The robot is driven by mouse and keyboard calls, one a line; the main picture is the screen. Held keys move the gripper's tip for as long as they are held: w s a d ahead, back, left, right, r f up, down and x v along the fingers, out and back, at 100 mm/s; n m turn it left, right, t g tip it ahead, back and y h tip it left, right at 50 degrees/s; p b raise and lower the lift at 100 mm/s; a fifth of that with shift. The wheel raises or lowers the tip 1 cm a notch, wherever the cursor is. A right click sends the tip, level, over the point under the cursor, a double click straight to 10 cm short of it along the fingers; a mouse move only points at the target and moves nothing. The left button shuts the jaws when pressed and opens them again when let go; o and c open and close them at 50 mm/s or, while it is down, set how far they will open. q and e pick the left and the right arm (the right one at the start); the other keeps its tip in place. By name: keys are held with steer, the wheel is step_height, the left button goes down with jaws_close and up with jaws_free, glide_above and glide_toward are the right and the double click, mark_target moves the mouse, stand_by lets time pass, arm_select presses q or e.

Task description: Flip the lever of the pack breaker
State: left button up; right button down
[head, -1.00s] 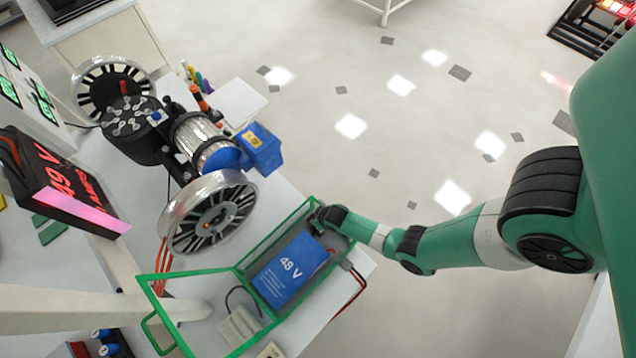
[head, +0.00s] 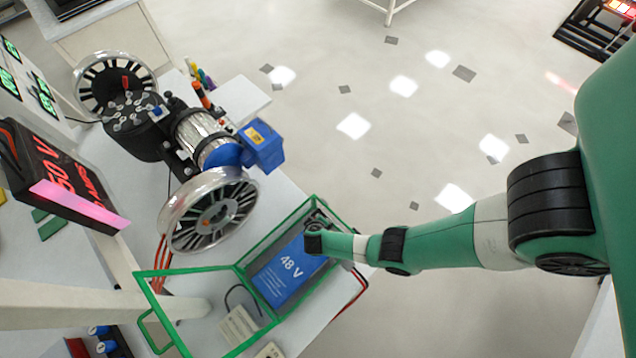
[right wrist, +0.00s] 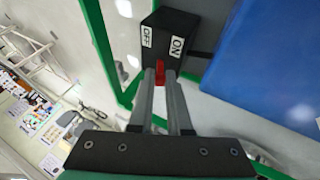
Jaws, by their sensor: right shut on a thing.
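The pack breaker (right wrist: 168,38) is a black block with white OFF and ON labels, seen at the top of the right wrist view. Its small red lever (right wrist: 160,73) sits between the fingertips of my right gripper (right wrist: 160,82), which is shut on it. I cannot tell clearly which label the lever leans toward. In the head view my right arm reaches to the upper right corner of the green-framed box, and its dark wrist (head: 315,243) hides the breaker. The blue 48 V pack (head: 287,272) lies in that box, beside the breaker. My left gripper is not in view.
The green frame (head: 192,271) with its open lid surrounds the pack. A spoked wheel and motor assembly (head: 205,140) stands to the upper left. A tilted display (head: 62,180) shows red digits at the left. Red and black cables (head: 352,290) run by the box.

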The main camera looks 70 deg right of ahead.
steer(key=shift+r, duration=0.1)
stand_by(0.3)
steer(key=c, duration=0.9)
jaws_free()
steer(key=shift+o, duration=0.2)
steer(key=shift+a, duration=0.1)
steer(key=p+v, duration=1.1)
steer(key=shift+a+r+p, duration=0.15)
steer(key=shift+a+p, duration=0.2)
steer(key=shift+p, duration=0.05)
steer(key=shift+d, duration=0.1)
